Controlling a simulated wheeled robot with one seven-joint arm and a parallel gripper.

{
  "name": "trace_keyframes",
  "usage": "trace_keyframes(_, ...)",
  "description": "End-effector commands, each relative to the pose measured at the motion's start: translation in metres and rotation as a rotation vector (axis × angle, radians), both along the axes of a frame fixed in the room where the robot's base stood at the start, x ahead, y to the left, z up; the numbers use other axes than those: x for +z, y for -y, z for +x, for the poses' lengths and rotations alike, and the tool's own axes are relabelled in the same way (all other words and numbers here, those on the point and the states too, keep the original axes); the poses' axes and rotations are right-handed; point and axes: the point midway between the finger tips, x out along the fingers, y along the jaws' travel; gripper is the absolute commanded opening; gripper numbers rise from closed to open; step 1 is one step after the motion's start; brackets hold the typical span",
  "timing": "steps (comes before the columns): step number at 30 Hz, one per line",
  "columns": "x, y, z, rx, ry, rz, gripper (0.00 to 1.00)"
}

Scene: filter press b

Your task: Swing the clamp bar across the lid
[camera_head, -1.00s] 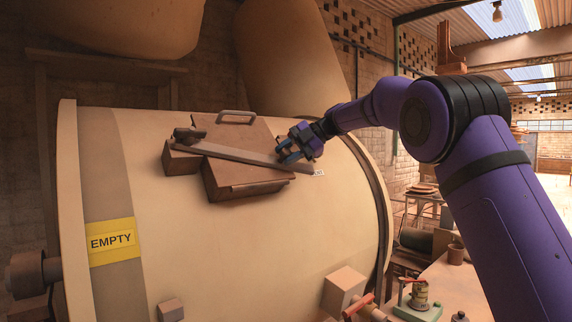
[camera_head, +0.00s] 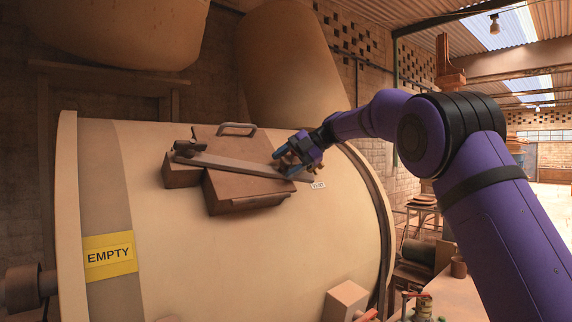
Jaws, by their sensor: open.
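The clamp bar (camera_head: 235,165) is a long flat grey-brown bar. It runs from its pivot block (camera_head: 182,171) at the left, over the brown lid (camera_head: 245,190), to a free end past the lid's right side. The lid has a grey handle (camera_head: 237,128) at its back and sits on top of the cream drum (camera_head: 220,245). My gripper (camera_head: 285,163) is open near the bar's free end, with blue fingertips close to the bar. I cannot tell whether they touch it. A small VENT label (camera_head: 318,185) shows just beyond the bar's end.
A yellow EMPTY label (camera_head: 109,256) is on the drum's left. A pale box (camera_head: 344,300) stands at the lower right. A bench (camera_head: 455,295) with clutter lies right of the drum. A large rounded vessel (camera_head: 290,65) rises behind the lid.

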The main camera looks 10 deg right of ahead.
Motion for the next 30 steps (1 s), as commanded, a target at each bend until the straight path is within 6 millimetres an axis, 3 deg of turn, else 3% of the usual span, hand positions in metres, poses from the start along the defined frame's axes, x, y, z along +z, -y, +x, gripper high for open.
trace_keyframes(5, 0.007, 0.011, 0.001, -0.003, 0.002, 0.000, 0.58)
trace_keyframes(19, 0.051, 0.078, 0.000, -0.002, 0.001, 0.000, 0.58)
trace_keyframes(30, 0.059, 0.090, -0.001, 0.000, 0.000, 0.000, 0.58)
